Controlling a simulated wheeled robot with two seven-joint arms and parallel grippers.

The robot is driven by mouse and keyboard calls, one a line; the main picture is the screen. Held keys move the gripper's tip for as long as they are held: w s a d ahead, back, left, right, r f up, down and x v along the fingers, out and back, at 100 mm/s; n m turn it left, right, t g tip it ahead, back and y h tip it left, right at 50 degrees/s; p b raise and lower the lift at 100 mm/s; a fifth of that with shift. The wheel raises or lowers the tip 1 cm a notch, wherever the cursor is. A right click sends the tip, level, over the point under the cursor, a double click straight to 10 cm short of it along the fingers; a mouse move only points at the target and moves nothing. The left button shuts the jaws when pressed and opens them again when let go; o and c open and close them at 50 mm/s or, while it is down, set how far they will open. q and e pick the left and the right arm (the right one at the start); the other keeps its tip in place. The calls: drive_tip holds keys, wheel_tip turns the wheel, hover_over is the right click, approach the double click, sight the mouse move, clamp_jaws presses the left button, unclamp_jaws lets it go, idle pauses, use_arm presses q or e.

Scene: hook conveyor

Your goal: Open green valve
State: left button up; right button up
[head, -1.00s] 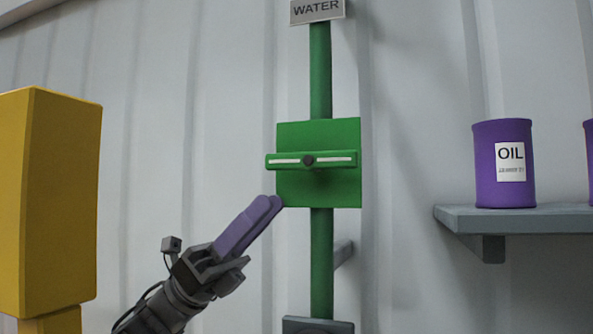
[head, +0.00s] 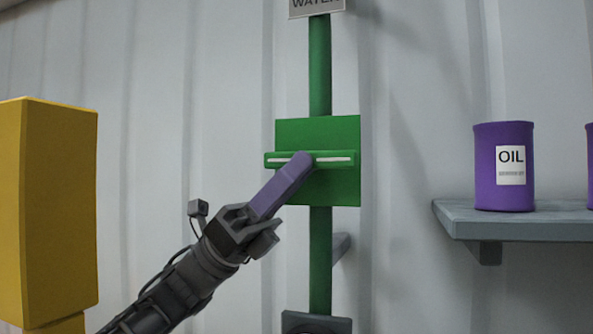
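The green valve handle (head: 335,159) is a horizontal bar with a white stripe, in front of a square green plate (head: 342,188) on a vertical green pipe (head: 320,250). My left gripper (head: 298,165) comes up from the lower left. Its purple fingers overlap the handle's middle in the picture and hide the dark hub. I cannot tell whether they touch the handle. The fingers look close together, seen nearly as one piece. My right gripper is not in view.
A grey shelf (head: 520,222) at the right carries a purple OIL can (head: 490,180), with another can cut off at the edge. A yellow block (head: 60,210) stands at the left. A WATER sign (head: 316,6) is above the plate. The wall between is bare.

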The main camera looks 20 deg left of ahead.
use_arm(q)
clamp_jaws()
